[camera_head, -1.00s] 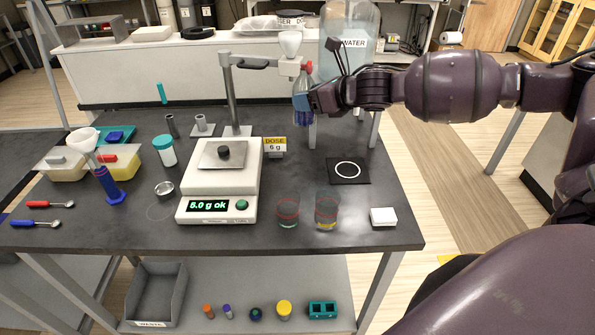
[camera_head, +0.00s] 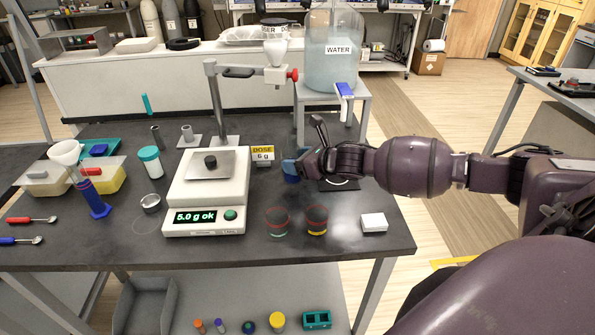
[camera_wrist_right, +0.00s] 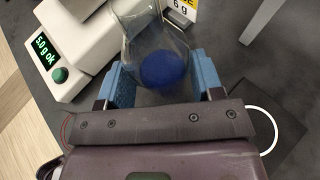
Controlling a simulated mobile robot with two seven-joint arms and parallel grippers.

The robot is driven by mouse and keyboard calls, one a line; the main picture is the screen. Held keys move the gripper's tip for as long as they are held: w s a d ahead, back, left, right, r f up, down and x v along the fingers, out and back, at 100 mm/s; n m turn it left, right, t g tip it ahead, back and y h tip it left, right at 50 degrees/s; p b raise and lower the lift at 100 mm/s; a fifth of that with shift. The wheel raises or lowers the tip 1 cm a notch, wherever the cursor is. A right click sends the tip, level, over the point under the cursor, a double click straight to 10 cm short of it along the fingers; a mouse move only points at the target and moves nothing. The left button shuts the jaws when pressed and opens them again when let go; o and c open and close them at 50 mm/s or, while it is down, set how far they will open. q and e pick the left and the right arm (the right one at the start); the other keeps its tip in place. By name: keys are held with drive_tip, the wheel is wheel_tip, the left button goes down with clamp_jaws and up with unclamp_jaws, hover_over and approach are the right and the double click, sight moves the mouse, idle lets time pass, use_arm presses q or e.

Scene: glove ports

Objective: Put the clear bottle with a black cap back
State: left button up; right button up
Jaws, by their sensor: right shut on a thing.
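My right gripper (camera_head: 296,167) is shut on a clear flask with blue contents (camera_wrist_right: 158,55). Its blue fingers (camera_wrist_right: 162,80) lie on either side of the flask in the right wrist view. In the head view the flask (camera_head: 290,156) is small and partly covered by the gripper. I cannot make out a black cap on it. A black mat with a white ring (camera_head: 340,186) lies on the bench, partly behind my arm. The ring (camera_wrist_right: 273,132) also shows beside the gripper in the right wrist view. My left gripper is not in view.
A dose sign (camera_head: 263,154) is close to the flask. Two glass beakers (camera_head: 316,222) and a white block (camera_head: 374,223) stand in front. A water jug (camera_head: 333,72) is behind.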

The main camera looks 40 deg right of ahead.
sight(299, 182)
wheel_tip(299, 182, down, 4)
drive_tip(key=shift+r, duration=0.25)
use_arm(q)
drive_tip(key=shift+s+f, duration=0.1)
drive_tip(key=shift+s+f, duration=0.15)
use_arm(e)
drive_tip(key=o, duration=1.1)
drive_tip(key=shift+o, duration=0.2)
drive_tip(key=shift+s, duration=0.1)
drive_tip(key=shift+s+d+r, duration=0.1)
drive_tip(key=shift+s+r, duration=0.05)
drive_tip(key=shift+s, duration=0.05)
drive_tip(key=v, duration=1.1)
drive_tip(key=shift+s, duration=0.2)
